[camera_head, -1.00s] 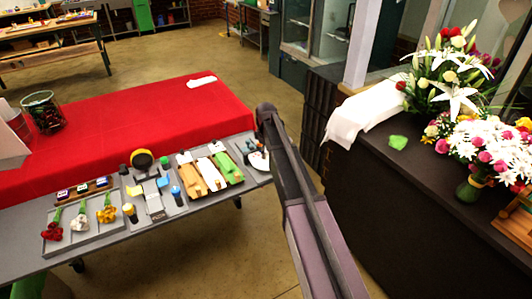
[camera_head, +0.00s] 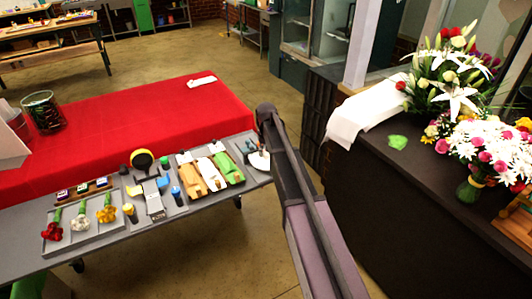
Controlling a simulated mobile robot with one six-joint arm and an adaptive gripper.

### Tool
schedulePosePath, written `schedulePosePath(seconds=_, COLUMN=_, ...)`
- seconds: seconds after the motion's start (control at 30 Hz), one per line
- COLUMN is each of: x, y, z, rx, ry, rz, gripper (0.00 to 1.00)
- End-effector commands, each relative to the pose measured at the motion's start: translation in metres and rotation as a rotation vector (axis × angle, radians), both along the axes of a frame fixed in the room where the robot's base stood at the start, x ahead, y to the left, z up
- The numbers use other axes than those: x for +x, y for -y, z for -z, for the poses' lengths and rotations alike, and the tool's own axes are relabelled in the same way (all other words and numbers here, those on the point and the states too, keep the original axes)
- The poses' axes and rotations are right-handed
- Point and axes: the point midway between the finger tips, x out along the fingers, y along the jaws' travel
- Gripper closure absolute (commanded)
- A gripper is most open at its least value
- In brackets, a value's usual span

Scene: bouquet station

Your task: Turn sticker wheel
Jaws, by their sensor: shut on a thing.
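A white round disc (camera_head: 260,161) with small coloured marks lies at the right end of the grey table (camera_head: 215,206), and it looks like the sticker wheel. My arm crosses in front of its right side and hides part of it. My arm rises from the bottom right to a dark joint beside the table's right end. My gripper cannot be made out; the arm beyond that joint is hidden. I cannot tell whether anything touches the disc.
Wrapped rolls in orange, white and green (camera_head: 227,167) lie left of the disc. Red, white and yellow flowers (camera_head: 82,222) lie in a tray further left. A red cloth (camera_head: 140,105) covers the table behind. A dark counter (camera_head: 400,205) with bouquets (camera_head: 487,145) stands right.

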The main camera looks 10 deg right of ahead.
Motion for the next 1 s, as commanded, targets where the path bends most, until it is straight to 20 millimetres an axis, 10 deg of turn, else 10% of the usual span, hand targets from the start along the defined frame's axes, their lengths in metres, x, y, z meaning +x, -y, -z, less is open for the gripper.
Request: schedulePosePath(seconds=1.0, x=-0.0011, y=-0.0012, z=0.0002, rx=0.002, ry=-0.002, rz=0.478, gripper=1.0)
